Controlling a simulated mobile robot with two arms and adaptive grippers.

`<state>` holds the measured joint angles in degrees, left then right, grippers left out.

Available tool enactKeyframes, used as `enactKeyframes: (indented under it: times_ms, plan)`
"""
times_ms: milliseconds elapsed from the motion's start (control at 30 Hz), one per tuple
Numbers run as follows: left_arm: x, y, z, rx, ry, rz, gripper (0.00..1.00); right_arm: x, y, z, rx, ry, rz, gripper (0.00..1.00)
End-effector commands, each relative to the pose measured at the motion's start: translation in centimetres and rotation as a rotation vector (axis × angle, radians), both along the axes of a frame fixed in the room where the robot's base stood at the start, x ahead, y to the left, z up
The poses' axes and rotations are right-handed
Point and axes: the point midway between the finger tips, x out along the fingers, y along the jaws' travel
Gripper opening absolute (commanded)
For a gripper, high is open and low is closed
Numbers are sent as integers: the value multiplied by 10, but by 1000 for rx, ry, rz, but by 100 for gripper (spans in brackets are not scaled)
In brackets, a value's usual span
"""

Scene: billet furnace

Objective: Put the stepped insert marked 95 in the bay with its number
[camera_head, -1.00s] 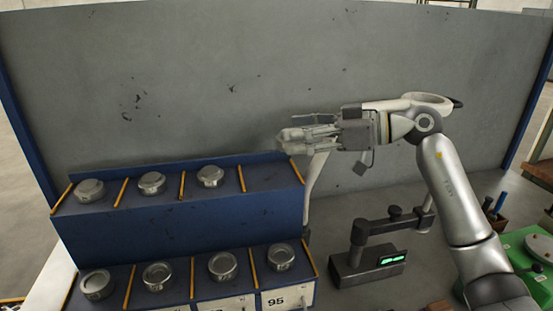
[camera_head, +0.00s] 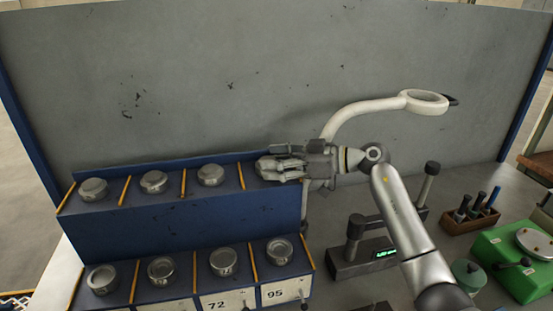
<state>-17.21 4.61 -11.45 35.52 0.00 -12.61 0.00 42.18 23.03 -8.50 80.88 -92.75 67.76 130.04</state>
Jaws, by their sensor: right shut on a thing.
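My right gripper (camera_head: 272,165) reaches in from the right, low over the right end of the rack's upper tier. It is shut on a grey metal piece, taken to be the stepped insert; the fingers hide most of it, and no marking on it is readable. The blue rack (camera_head: 180,225) has two tiers of bays split by orange dividers. The upper tier's rightmost bay is largely covered by the gripper. A white label 95 (camera_head: 274,294) is on the front of the lower tier's rightmost bay, which holds a round metal insert (camera_head: 279,252). My left gripper is out of view.
Several other round inserts stand in the bays, such as one by the gripper (camera_head: 210,175). A label 72 (camera_head: 217,304) is beside 95. Right of the rack stand a magnifier lamp (camera_head: 424,101), a device with green display (camera_head: 362,256) and a green machine (camera_head: 515,260).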

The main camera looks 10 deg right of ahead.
Motion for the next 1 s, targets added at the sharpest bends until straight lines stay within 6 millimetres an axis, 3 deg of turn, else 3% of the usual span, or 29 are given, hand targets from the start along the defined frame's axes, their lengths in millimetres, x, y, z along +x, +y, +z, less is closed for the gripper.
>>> enactKeyframes:
  times_ms: [267,300,433,833,1000]
  plan:
    - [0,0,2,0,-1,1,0,0,0,1,3,-4,-1,8]
    - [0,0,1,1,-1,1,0,0,0,-2,0,-1,0,59]
    - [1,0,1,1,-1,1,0,0,0,-2,0,-1,0,76]
    - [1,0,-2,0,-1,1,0,0,-1,1,0,-2,-1,76]
    - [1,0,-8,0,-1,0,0,-11,-22,3,-3,-3,-3,76]
